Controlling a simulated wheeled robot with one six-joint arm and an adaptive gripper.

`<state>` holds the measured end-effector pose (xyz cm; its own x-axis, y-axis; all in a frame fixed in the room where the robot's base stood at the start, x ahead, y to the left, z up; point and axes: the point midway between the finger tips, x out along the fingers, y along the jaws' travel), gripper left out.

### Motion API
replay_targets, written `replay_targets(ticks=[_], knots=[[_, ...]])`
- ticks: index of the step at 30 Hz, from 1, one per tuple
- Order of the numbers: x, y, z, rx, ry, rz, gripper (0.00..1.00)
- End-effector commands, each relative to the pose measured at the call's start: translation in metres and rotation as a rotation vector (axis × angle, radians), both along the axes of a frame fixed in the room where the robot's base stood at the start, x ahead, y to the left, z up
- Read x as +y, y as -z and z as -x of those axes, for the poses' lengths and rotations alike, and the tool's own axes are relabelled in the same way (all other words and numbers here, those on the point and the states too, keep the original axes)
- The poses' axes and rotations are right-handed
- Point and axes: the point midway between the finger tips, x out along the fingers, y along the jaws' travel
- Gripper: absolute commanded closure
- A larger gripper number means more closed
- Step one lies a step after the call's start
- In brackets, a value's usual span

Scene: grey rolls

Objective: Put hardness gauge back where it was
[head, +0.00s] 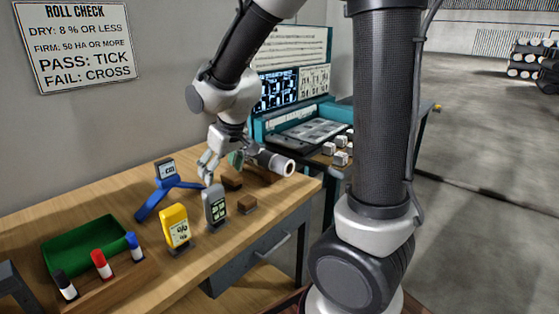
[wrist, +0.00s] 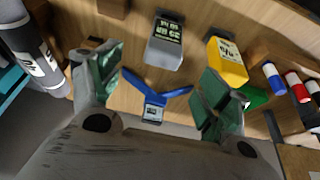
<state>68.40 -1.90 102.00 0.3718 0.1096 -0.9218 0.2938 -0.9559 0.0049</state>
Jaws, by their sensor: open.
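A grey handheld meter with a pale display (head: 215,205), which I take for the hardness gauge, stands upright near the table's front edge. It also shows at the top of the wrist view (wrist: 165,44). My gripper (head: 220,167) is open and empty, above the table behind the grey meter and apart from it. In the wrist view its green-padded fingers (wrist: 160,85) are spread wide, with nothing held between them. A yellow meter (head: 175,227) stands left of the grey one. A blue two-legged device with a display (head: 166,180) stands further back.
Small brown blocks (head: 247,205) sit right of the grey meter. A grey roll (head: 275,162) lies right of my gripper. A green tray (head: 84,245) and several markers (head: 102,264) are at left. A teal machine (head: 310,130) stands behind. A wall sign (head: 77,45) hangs at left.

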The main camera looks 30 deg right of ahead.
Motion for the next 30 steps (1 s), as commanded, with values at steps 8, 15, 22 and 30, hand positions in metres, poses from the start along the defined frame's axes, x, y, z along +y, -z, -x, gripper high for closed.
replay_targets(ticks=[8, 15, 22, 30], knots=[[-0.082, -0.075, 0.099, -0.002, 0.156, -0.002, 0.23], [-0.123, -0.099, 0.196, 0.016, 0.273, -0.003, 0.23], [-0.130, -0.100, 0.224, 0.026, 0.302, -0.004, 0.23], [-0.129, -0.100, 0.224, 0.026, 0.302, -0.003, 0.23]])
